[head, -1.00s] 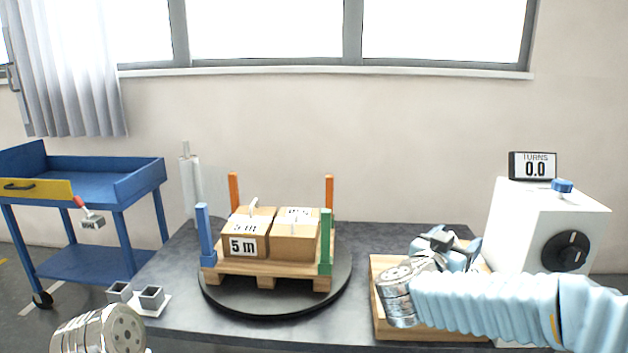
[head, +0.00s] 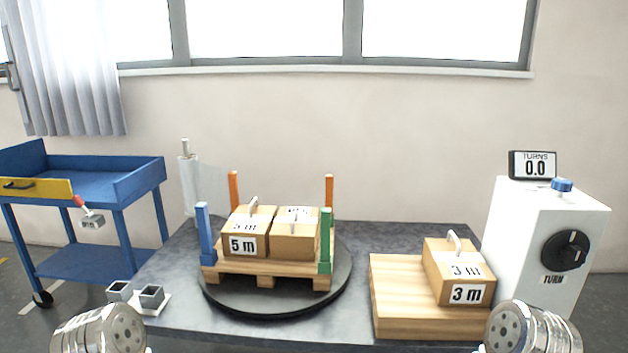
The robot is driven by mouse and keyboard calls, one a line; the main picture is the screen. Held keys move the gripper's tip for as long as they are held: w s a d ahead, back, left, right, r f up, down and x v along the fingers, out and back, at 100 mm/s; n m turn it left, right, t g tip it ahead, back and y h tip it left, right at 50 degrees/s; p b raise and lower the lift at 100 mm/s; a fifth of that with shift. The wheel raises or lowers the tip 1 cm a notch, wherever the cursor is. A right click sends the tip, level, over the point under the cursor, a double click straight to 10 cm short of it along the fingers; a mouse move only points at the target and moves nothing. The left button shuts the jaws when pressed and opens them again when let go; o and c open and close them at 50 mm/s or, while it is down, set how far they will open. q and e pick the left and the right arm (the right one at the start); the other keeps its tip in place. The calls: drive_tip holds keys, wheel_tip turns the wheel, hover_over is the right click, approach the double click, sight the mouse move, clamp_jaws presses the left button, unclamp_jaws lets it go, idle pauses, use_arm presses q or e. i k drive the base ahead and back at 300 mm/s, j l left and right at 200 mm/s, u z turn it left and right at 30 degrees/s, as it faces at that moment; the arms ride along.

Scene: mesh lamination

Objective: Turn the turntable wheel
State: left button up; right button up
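The turntable wheel is the black round knob (head: 565,250) on the front of a white box (head: 543,215) at the right, with a "TURN" label below it. A display (head: 533,165) on the box reads "TURNS 0.0". The black turntable (head: 215,297) on the table carries a wooden pallet (head: 243,267) with two boxes, one marked "5 m" (head: 250,232). My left arm's silver end shows at the bottom left and my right arm's at the bottom right, below the knob. Neither gripper's fingers show.
A "3 m" box (head: 457,272) with a handle sits on a wooden board (head: 398,310) left of the white box. Orange, blue and green posts stand at the pallet corners. A white film roll (head: 189,182) stands behind. A blue cart (head: 80,185) is at the left.

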sight(567, 250)
drive_tip(key=z, duration=1.5)
